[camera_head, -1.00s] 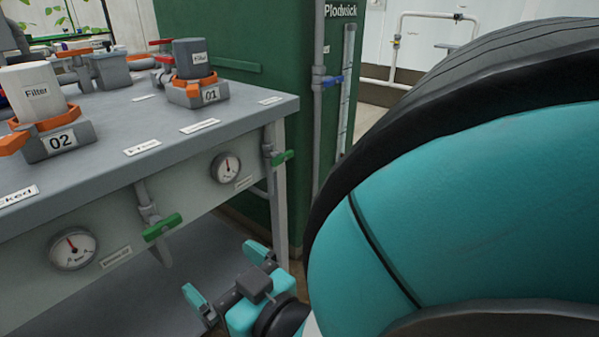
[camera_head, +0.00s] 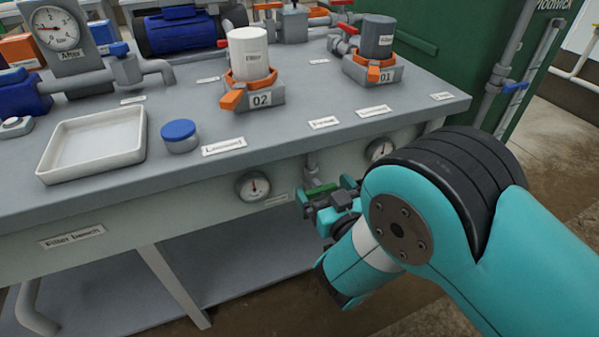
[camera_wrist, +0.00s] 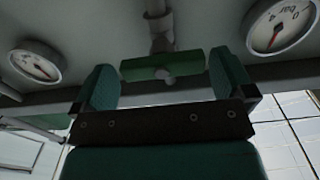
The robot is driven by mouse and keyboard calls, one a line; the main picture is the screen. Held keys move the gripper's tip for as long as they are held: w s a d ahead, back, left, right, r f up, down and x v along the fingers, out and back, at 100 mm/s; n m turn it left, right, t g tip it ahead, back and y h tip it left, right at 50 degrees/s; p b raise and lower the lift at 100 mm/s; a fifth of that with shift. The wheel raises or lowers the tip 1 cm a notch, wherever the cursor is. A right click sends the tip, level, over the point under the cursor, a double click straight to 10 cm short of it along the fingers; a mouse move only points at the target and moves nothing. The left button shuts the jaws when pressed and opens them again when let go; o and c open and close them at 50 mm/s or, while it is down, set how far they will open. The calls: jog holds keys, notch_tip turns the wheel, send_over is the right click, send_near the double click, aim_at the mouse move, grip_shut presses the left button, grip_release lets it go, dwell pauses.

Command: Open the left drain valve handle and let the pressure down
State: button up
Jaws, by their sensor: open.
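The left drain valve handle (camera_head: 319,189) is a green bar on a grey pipe under the bench's front edge. It also shows in the wrist view (camera_wrist: 162,65), lying crosswise to its vertical pipe. My gripper (camera_head: 327,194) is open at the handle, one finger on each side of it. In the wrist view my gripper (camera_wrist: 164,82) has the handle between its fingers, with gaps at both ends; contact is not seen. The left pressure gauge (camera_head: 252,187) has its red needle roughly upright. Another gauge (camera_head: 380,149) is partly behind my arm.
The bench (camera_head: 190,180) carries filter 02 (camera_head: 249,55), filter 01 (camera_head: 376,40), a white tray (camera_head: 94,145) and a blue-lidded jar (camera_head: 180,136). A bench leg (camera_head: 174,287) stands at lower left. A green cabinet (camera_head: 480,50) is behind.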

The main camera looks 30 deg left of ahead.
jog(key=shift+w+a, duration=0.25)
jog(key=shift+w, duration=0.05)
jog(key=shift+a, duration=0.1)
jog(key=shift+s+a, duration=0.1)
jog(key=c, duration=0.9)
